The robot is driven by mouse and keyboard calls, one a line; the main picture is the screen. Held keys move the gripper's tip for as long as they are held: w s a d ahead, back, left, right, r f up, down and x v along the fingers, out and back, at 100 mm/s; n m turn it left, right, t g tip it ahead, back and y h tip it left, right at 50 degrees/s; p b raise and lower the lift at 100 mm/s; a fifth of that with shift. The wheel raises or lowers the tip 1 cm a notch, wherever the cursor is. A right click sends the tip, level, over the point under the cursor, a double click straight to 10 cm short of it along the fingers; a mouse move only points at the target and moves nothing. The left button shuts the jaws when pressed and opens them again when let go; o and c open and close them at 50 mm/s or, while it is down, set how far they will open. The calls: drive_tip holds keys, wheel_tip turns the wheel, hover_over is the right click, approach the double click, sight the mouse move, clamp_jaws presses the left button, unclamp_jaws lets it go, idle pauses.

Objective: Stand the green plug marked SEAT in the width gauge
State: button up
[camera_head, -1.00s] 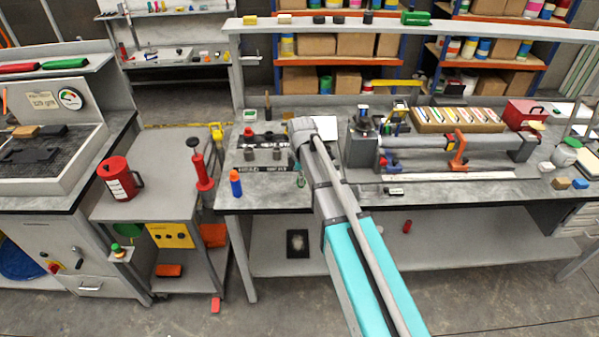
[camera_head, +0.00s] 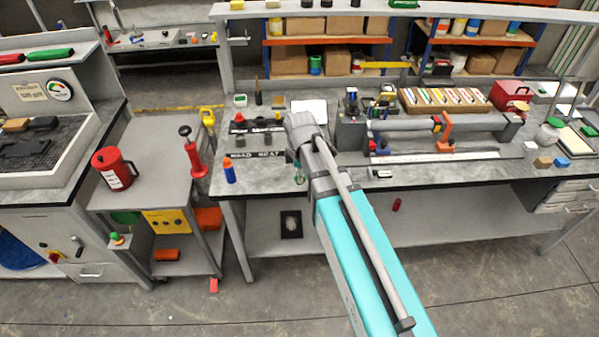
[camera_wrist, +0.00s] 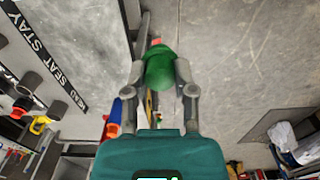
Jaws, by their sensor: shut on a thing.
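My gripper (camera_wrist: 160,92) is shut on a green plug (camera_wrist: 160,68) with a rounded body, seen in the wrist view over the grey surface. Any marking on the plug is not readable. In the head view, my gripper (camera_head: 299,172) is at the front of the workbench, with a small bit of green at its tip. A black label strip (camera_wrist: 45,58) reading HEAD, SEAT and STAY lies left of the plug in the wrist view. The same strip (camera_head: 252,156) is left of my gripper in the head view. I cannot tell for sure which thing is the width gauge.
Dark grey cylinders (camera_wrist: 28,82) stand beside the strip. A blue bottle (camera_head: 230,173) stands at the bench's front left corner. A long clamp (camera_head: 444,130) and a pale ruler (camera_head: 440,157) lie to the right. The trolley with a red can (camera_head: 114,168) is left.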

idle(0.4)
drive_tip(key=w+d+f+m+b, duration=0.2)
drive_tip(key=w+d, duration=0.3)
drive_tip(key=d, duration=0.6)
drive_tip(key=w+d+f+m+b, duration=0.2)
drive_tip(key=w+d+m, duration=0.2)
drive_tip(key=d, duration=0.7)
drive_tip(key=shift+w, duration=1.15)
drive_tip(key=shift+d+f, duration=0.1)
drive_tip(key=shift+f, duration=0.05)
drive_tip(key=shift+f+b, duration=3.25)
drive_tip(key=shift+b, duration=0.1)
drive_tip(key=shift+f+b, duration=0.4)
drive_tip(key=shift+a, duration=0.5)
